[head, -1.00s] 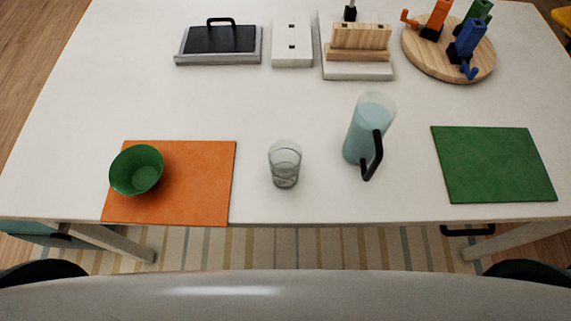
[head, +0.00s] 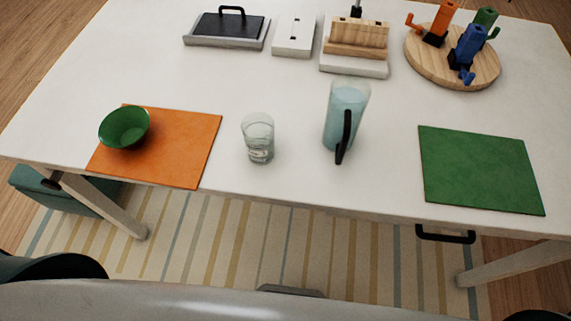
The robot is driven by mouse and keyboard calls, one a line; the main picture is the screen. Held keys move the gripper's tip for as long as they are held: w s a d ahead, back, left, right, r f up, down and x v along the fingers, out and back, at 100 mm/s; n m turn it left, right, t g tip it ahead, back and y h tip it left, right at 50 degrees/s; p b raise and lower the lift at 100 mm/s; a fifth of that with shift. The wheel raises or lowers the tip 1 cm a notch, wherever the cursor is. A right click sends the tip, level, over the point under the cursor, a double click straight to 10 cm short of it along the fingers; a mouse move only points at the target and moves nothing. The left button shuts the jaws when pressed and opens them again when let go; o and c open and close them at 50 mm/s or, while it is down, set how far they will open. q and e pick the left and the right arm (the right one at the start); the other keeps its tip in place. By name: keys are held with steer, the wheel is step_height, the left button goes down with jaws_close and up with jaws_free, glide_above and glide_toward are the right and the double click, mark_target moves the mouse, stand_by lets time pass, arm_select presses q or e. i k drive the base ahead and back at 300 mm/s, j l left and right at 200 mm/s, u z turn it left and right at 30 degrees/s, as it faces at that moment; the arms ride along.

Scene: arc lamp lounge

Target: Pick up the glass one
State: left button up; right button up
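A clear drinking glass (head: 258,139) stands upright near the table's front edge, between the orange mat and a pitcher. A clear pitcher (head: 345,112) of bluish liquid with a black handle stands upright to its right; its body also looks like glass. No gripper shows in the head view, and nothing touches the glass or the pitcher.
A green bowl (head: 125,128) sits on the orange mat (head: 180,150) at the left. A green mat (head: 480,170) lies at the right. A black-lidded dish (head: 228,28), a white block (head: 295,36), a wooden holder (head: 357,42) and a round board (head: 440,65) stand at the back.

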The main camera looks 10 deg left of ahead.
mark_target(258, 130)
steer(key=k+l, duration=0.15)
steer(key=l, duration=0.25)
steer(key=k+l, duration=0.2)
steer(key=l, duration=0.15)
steer(key=k+l+u, duration=0.1)
steer(key=l, duration=0.3)
steer(key=k, duration=0.05)
